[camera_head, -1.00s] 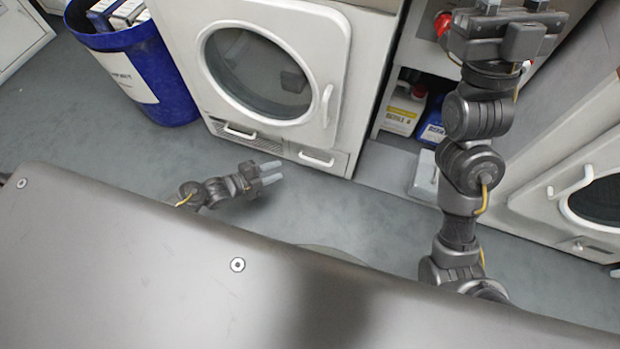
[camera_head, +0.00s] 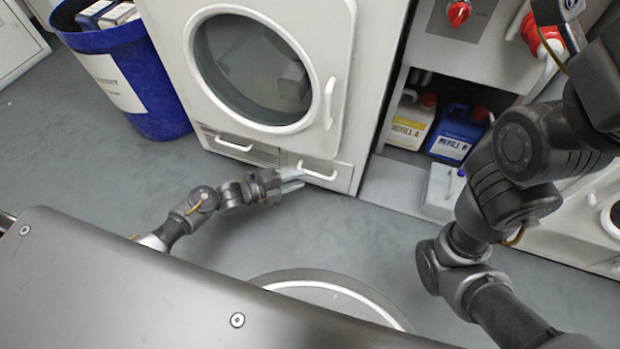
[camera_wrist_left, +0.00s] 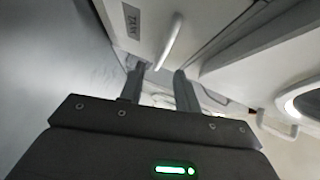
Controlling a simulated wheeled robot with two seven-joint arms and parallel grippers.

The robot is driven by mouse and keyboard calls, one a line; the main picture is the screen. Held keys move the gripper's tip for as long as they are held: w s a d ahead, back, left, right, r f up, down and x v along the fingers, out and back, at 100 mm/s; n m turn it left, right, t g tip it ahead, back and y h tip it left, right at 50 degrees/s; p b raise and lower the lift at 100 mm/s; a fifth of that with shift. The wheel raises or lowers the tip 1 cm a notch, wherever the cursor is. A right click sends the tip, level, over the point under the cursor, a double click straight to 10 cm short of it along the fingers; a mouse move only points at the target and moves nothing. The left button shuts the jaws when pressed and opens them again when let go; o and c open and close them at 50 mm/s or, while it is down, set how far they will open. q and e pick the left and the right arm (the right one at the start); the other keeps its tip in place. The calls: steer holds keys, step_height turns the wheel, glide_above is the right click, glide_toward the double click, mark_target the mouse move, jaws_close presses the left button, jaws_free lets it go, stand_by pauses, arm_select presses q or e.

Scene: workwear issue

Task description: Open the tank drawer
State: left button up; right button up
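The tank drawer (camera_head: 343,176) is the white drawer at the lower right of the washer front, with a white bar handle (camera_head: 318,171). It looks shut. In the left wrist view its front with a dark "TANK" label (camera_wrist_left: 132,19) and its handle (camera_wrist_left: 172,38) are at the top. My left gripper (camera_head: 298,180) is at the handle in the head view. In the left wrist view its two fingers (camera_wrist_left: 160,80) stand apart, with nothing between them and the handle just beyond the tips. Contact is not clear. My right arm rises at the right; its fingers cannot be made out.
A second drawer handle (camera_head: 235,145) is to the left, below the round washer door (camera_head: 255,68). A blue bin (camera_head: 140,85) stands left. Refill bottles (camera_head: 410,122) sit in an open shelf at right, near a red knob (camera_head: 458,13).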

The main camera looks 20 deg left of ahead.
arm_select(q)
steer(key=b+x, duration=0.1)
steer(key=x, duration=0.4)
steer(key=shift+b, duration=0.35)
jaws_close()
